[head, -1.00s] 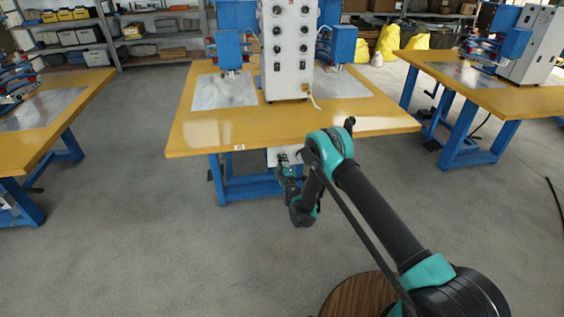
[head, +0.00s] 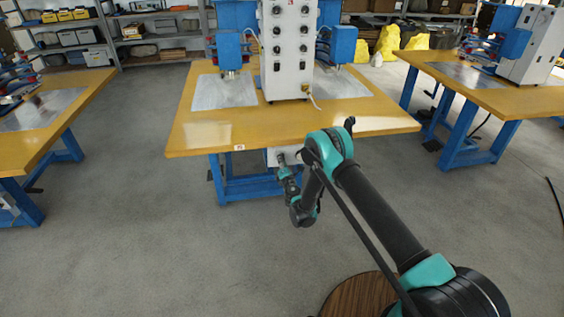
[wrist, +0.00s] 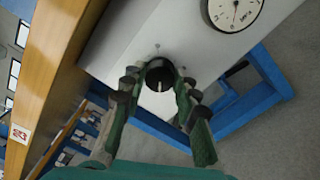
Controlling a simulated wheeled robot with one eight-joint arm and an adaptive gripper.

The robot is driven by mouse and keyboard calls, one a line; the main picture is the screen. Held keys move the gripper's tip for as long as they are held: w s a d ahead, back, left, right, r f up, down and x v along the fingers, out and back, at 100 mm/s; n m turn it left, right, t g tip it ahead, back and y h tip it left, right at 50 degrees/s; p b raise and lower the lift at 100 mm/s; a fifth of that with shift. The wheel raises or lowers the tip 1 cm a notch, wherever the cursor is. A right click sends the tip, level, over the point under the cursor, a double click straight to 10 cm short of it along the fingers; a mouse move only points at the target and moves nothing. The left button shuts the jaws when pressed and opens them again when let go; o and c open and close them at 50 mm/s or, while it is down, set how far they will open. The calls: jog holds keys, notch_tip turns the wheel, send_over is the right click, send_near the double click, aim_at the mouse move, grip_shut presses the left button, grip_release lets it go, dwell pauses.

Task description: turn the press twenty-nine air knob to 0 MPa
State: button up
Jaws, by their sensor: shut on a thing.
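The black round air knob (wrist: 159,76) sits on the front of a white box (wrist: 122,38) under the table edge, with a pale pointer mark on its face. A round white pressure gauge (wrist: 234,10) is beside it at the top of the wrist view, partly cut off; its digits are too small to read. My gripper (wrist: 160,80) has its two fingers on either side of the knob and is shut on it. In the head view my gripper (head: 281,162) is at the white box (head: 285,155), and the knob itself is hardly visible.
The yellow-topped table (head: 225,135) overhangs the box, with a small label (head: 239,147) on its front edge. Blue table legs (wrist: 262,85) stand close by. A white press cabinet (head: 287,60) stands on top. The grey floor in front is clear.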

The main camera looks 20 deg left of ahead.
jog(key=shift+s+n, duration=0.1)
jog(key=shift+n, duration=0.5)
jog(key=o, duration=1.1)
jog(key=shift+o, duration=0.2)
